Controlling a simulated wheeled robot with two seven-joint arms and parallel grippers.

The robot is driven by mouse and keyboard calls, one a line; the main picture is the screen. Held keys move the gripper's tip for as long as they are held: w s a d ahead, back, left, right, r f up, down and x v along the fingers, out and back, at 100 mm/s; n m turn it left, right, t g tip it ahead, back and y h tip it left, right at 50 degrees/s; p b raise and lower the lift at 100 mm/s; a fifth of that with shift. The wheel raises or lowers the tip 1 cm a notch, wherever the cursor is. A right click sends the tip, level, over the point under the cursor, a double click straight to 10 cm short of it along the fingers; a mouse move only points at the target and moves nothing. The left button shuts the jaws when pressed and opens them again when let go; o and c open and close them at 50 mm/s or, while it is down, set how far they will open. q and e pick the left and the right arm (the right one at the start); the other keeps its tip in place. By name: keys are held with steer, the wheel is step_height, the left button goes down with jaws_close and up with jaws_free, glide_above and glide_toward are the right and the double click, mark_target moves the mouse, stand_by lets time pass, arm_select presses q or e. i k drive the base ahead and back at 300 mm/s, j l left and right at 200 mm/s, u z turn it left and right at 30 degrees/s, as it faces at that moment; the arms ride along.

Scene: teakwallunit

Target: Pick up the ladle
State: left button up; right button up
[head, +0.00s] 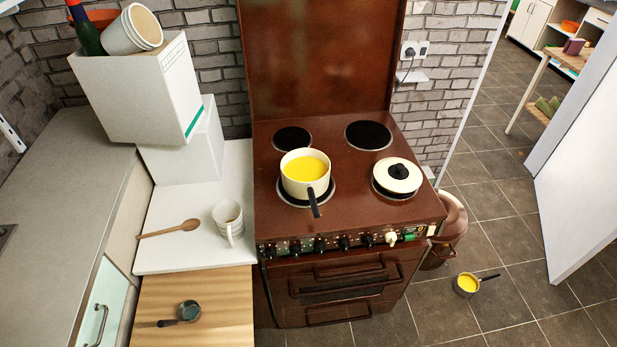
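A small ladle-like utensil (188,311) with a round grey-teal bowl and a dark handle lies on the wooden board (220,285) at the lower left of the head view. Its handle points left. Nothing is touching it from above. A wooden spoon (168,229) lies on the white counter behind the board, left of a white mug (228,218). Neither of my grippers is in view.
A brown stove (345,225) stands right of the board, with a pot of yellow liquid (305,172) and a lidded pot (397,176) on it. A small pan with yellow contents (467,284) sits on the tiled floor.

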mark_target(190, 311)
steer(key=j+u, duration=0.15)
steer(key=u, duration=1.1)
steer(key=i+l, duration=0.05)
